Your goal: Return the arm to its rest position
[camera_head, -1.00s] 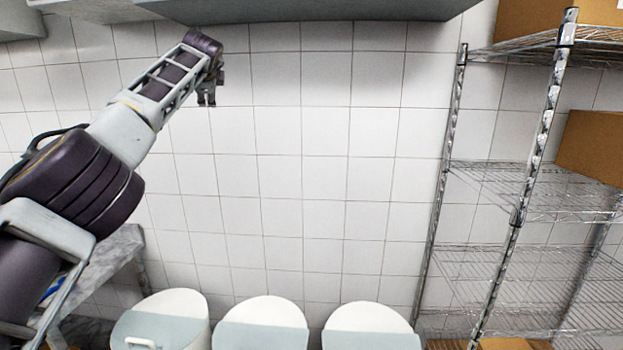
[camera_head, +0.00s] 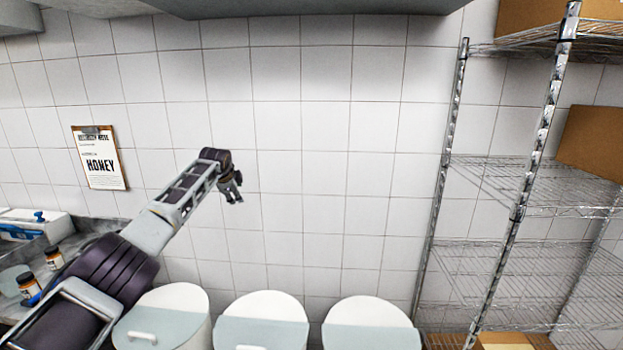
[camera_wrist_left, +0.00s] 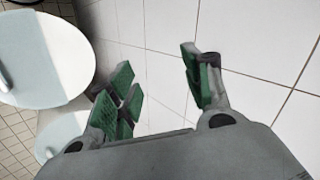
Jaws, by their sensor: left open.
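My left arm comes in from the lower left of the head view. Its gripper (camera_head: 232,190) hangs in front of the white tiled wall, above and behind the round white bins as seen in the picture. In the left wrist view the gripper (camera_wrist_left: 160,88) shows its green-padded fingers spread apart, with nothing between them. My right arm and gripper are not in view.
Three white lidded bins (camera_head: 262,306) stand along the bottom. A wire shelf (camera_head: 510,205) with cardboard boxes (camera_head: 592,143) is at right. A counter at left holds small jars (camera_head: 53,258). A HONEY sign (camera_head: 100,158) hangs on the wall. The middle is clear.

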